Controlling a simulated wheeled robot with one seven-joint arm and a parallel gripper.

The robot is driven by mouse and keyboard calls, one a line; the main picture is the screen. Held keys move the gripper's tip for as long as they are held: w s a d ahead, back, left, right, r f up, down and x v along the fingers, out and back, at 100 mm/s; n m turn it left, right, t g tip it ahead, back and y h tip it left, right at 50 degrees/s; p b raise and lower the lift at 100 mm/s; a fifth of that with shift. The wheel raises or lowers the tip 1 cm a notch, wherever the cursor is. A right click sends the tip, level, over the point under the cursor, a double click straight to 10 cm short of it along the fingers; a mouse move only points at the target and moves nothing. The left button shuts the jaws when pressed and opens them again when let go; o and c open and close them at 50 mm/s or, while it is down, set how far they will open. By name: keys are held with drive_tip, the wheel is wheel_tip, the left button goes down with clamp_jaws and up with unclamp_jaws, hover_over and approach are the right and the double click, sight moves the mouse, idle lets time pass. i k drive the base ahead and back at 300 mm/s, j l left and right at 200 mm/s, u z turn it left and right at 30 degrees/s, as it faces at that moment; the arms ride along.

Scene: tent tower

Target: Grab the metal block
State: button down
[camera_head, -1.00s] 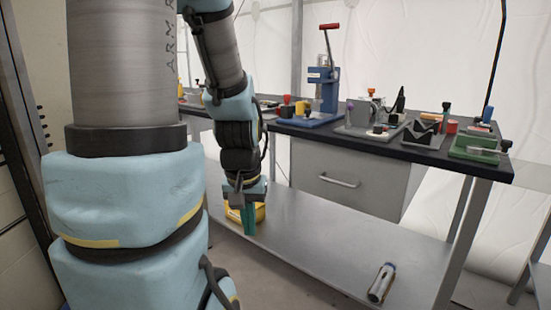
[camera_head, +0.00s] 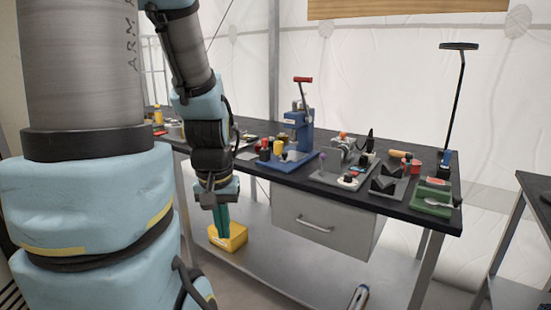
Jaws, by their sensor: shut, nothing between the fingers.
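My gripper (camera_head: 221,220) hangs at the left, pointing down, in front of the bench and just above a yellow bin as seen here. Its green fingers are shut and empty. On the black bench top (camera_head: 262,181), a dark V-notched block (camera_head: 386,181) sits on a grey plate toward the right. A grey metal piece (camera_head: 341,156) stands on another plate left of it. I cannot tell which of these is the metal block. My gripper is well to the left of both and lower than the bench top.
A blue press with a red handle (camera_head: 299,122) stands on the bench. A green tray (camera_head: 434,199) is at the right end. The yellow bin (camera_head: 230,238) and a cylindrical tool (camera_head: 358,298) are on the lower shelf. A drawer (camera_head: 325,222) hangs under the bench.

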sight(436, 184)
drive_tip(key=l+u, duration=0.15)
drive_tip(key=u, duration=0.55)
drive_tip(key=k+l+u, duration=0.35)
drive_tip(key=l+u, duration=0.15)
drive_tip(key=k+l+u, duration=0.5)
drive_tip(key=k+l, duration=0.4)
drive_tip(key=k, duration=0.2)
drive_tip(key=k+l+u, duration=0.1)
drive_tip(key=k+l, duration=0.35)
drive_tip(key=k, duration=0.1)
